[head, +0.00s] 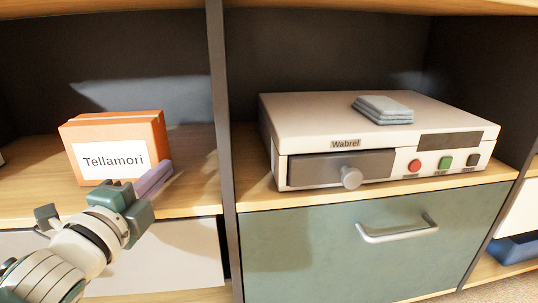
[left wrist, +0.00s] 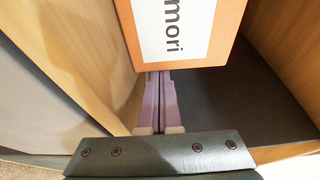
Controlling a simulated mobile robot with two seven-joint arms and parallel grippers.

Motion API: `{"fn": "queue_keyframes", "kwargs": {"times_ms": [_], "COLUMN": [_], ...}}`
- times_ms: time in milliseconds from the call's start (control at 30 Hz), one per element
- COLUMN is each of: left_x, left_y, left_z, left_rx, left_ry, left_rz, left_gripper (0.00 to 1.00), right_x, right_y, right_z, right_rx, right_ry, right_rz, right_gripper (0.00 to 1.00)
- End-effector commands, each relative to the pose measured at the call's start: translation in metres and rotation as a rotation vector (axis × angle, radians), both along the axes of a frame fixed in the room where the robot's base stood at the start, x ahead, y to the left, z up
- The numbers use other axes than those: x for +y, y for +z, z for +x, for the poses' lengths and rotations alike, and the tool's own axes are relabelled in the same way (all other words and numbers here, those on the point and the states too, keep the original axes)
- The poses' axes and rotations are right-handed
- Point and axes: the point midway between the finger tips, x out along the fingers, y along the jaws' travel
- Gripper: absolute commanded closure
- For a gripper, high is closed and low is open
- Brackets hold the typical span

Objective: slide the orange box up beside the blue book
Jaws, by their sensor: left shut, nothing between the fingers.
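The orange box (head: 160,135) stands upright on the left shelf, with a white label reading "Tellamori" on its front. Its labelled face also shows at the top of the left wrist view (left wrist: 228,42). My left gripper (head: 168,167) is at the box's lower right corner, its purple fingers closed together and empty. In the left wrist view the fingertips (left wrist: 160,74) end close to the box's edge; I cannot tell whether they touch it. I cannot make out a blue book in either view. My right gripper does not show.
A dark upright divider (head: 221,130) stands right of the box, with bare shelf (head: 195,150) between them. Beyond it, a white "Wabrel" device (head: 300,120) carries grey folded cloths (head: 383,109). A green drawer (head: 300,250) is below. A blue bin (head: 515,249) sits lower right.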

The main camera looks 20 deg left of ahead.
Motion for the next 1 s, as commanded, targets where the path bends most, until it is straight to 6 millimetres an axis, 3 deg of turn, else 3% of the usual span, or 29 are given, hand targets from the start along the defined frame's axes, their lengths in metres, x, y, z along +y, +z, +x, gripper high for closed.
{"fn": "queue_keyframes", "kwargs": {"times_ms": [200, 500, 667, 1000], "left_x": [0.059, 0.13, 0.141, 0.14], "left_y": [0.001, -0.002, 0.0, 0.0], "left_z": [-0.036, -0.08, -0.087, -0.086], "left_rx": [0.004, 0.004, -0.001, 0.0], "left_ry": [0.001, 0.001, 0.0, 0.0], "left_rz": [0.006, 0.005, -0.001, -0.001], "left_gripper": [1.0, 1.0, 1.0, 1.0], "right_x": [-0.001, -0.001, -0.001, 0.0], "right_y": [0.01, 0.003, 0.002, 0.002], "right_z": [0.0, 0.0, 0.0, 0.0], "right_rx": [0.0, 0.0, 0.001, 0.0], "right_ry": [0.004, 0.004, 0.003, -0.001], "right_rz": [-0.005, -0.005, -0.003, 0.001], "right_gripper": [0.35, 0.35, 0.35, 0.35]}}
